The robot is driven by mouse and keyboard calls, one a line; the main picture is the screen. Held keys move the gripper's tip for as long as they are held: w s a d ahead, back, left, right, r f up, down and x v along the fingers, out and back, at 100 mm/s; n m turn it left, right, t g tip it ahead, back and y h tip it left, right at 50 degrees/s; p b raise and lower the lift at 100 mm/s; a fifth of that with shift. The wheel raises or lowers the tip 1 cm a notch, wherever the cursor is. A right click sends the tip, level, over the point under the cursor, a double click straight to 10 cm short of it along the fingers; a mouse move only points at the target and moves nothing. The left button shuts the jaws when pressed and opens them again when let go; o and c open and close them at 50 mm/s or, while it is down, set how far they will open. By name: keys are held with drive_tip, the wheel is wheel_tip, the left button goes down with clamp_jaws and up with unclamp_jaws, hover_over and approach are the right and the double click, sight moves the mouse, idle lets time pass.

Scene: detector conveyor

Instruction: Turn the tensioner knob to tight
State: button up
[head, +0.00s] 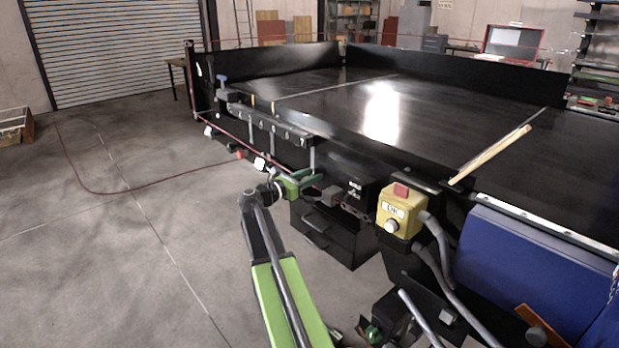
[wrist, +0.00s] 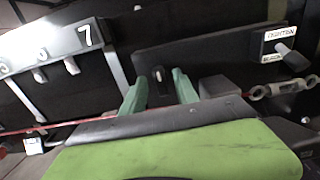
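The tensioner knob (wrist: 292,57) is a grey handle at the upper right of the wrist view. It sticks out beside a white label (wrist: 279,35) that seems to read "TIGHTEN" above and a smaller, blurred word below. In the head view the small label area (head: 355,185) shows on the conveyor's dark side, but the knob is too small to make out. My gripper (wrist: 159,88) is open, its two green fingers apart, left of the knob and not touching it. A small grey piece on a dark plate shows between the fingers. My gripper also shows in the head view (head: 300,184).
A turnbuckle (wrist: 278,90) on a red cord runs below the knob, beside a grey block (wrist: 220,87). A numbered rail (wrist: 50,50) is at left. A yellow switch box (head: 400,210) stands right of my gripper.

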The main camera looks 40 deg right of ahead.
drive_tip(key=shift+c, duration=0.5)
clamp_jaws()
drive_tip(key=shift+s+f+m, duration=0.1)
drive_tip(key=shift+m, duration=4.35)
drive_tip(key=shift+s+m, duration=0.1)
drive_tip(key=shift+m, duration=4.35)
